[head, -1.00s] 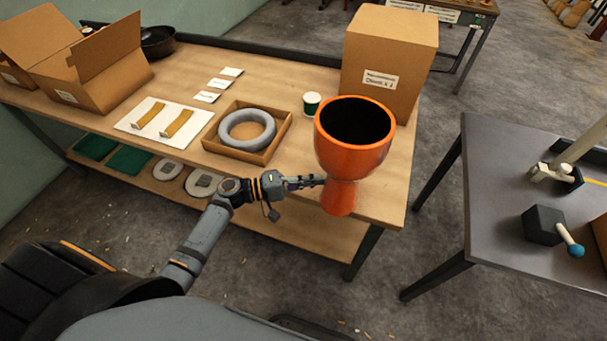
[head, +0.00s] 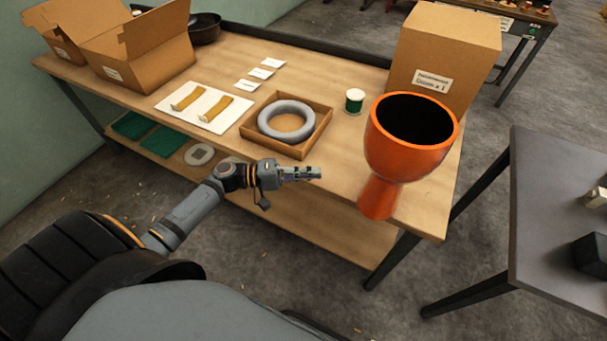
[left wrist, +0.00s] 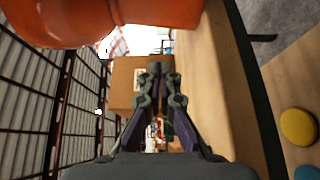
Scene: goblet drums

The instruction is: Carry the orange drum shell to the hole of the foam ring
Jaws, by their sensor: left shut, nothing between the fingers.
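The orange drum shell (head: 408,158) is a goblet with a dark open top. It stands upright on the workbench near its front right corner. The grey foam ring (head: 287,106) lies in a shallow cardboard tray (head: 301,152) to the left of the drum, its hole facing up. My left gripper (head: 318,173) is shut and empty, in front of the bench edge and left of the drum's foot, with a gap between them. In the left wrist view the closed fingers (left wrist: 160,70) point ahead, and part of the drum (left wrist: 75,22) fills the upper left. My right gripper is out of view.
A tall cardboard box (head: 440,50) stands behind the drum, with a green and white cup (head: 354,101) to its left. A white board (head: 207,107) with two tan strips lies left of the tray. A grey table (head: 560,225) stands right, across a gap.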

